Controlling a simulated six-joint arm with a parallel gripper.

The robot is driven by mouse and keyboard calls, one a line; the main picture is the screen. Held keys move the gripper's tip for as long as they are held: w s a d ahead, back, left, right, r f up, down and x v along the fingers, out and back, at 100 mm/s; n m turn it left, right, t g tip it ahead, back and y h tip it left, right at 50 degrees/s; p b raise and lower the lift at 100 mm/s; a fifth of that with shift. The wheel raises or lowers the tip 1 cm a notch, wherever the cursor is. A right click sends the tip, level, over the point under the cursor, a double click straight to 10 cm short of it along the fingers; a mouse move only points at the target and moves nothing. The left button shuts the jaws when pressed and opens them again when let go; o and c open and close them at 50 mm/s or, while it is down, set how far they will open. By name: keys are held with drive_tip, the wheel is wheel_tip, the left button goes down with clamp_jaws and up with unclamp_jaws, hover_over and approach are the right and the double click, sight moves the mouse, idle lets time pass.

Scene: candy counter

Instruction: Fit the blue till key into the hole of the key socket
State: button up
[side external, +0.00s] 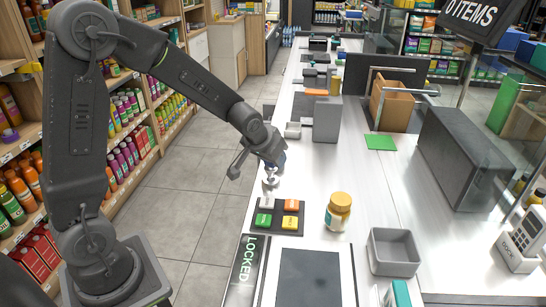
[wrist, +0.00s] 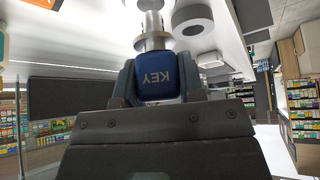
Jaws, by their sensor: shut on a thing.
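The blue till key (wrist: 158,80) has a blue head marked KEY and a metal shaft with a collar. My gripper (wrist: 156,88) is shut on the head, one finger on each side. In the side view my gripper (side external: 272,162) is over the counter's left part, with the shiny shaft (side external: 270,180) pointing down beneath it. A grey round piece with a dark hole (wrist: 202,20), which looks like the key socket, shows beside the shaft in the wrist view. The shaft appears outside the hole. I cannot surely pick out the socket in the side view.
White, green and orange buttons (side external: 278,214) lie in front of my gripper. A yellow-lidded jar (side external: 338,212) and a grey tray (side external: 393,252) stand to the right. A grey box (side external: 326,120) stands behind. A sign on the counter reads LOCKED (side external: 247,262). Bare counter (side external: 350,165) lies right of my gripper.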

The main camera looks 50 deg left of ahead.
sight(273, 167)
drive_tip(key=shift+f, duration=1.75)
drive_tip(key=o, duration=1)
drive_tip(key=v, duration=1.4)
drive_tip(key=s+d+r+m+h, duration=0.1)
drive_tip(key=s+d+r, duration=0.1)
drive_tip(key=s, duration=0.6)
drive_tip(key=s+d+r+m, duration=0.2)
drive_tip(key=s+d, duration=0.2)
drive_tip(key=s, duration=0.4)
drive_tip(key=shift+s+d+r+g+h, duration=0.2)
drive_tip(key=shift+d+g+h, duration=0.1)
drive_tip(key=shift+g+h, duration=0.1)
